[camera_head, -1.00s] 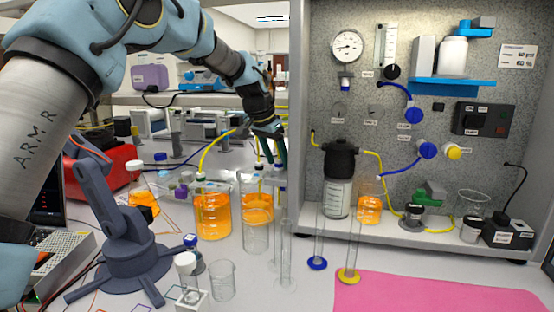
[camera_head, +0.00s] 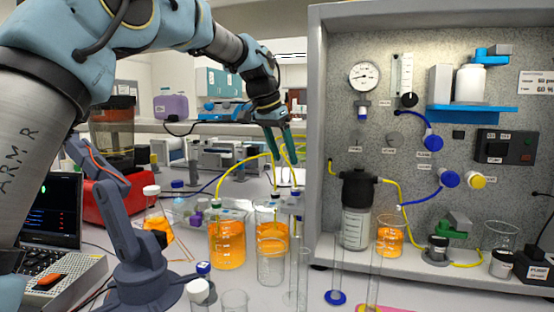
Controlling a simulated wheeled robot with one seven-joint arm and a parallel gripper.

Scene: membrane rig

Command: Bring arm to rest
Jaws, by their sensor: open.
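My arm reaches in from the left at the top of the head view. My gripper (camera_head: 279,136) is at its end, pointing down, with dark green fingers. It is open and I see nothing between the fingers. It hangs above the beakers of orange liquid (camera_head: 228,243) and (camera_head: 272,230), clear of their rims. Yellow tubes (camera_head: 247,158) run behind and below the fingertips; I cannot tell whether they touch them.
The grey rig panel (camera_head: 318,130) stands right of my gripper, with a gauge, valves and a dark-topped filter vessel (camera_head: 356,205). Clear glass cylinders (camera_head: 302,275) stand in front. A small dark blue stand (camera_head: 140,255) and a laptop (camera_head: 55,210) are at left.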

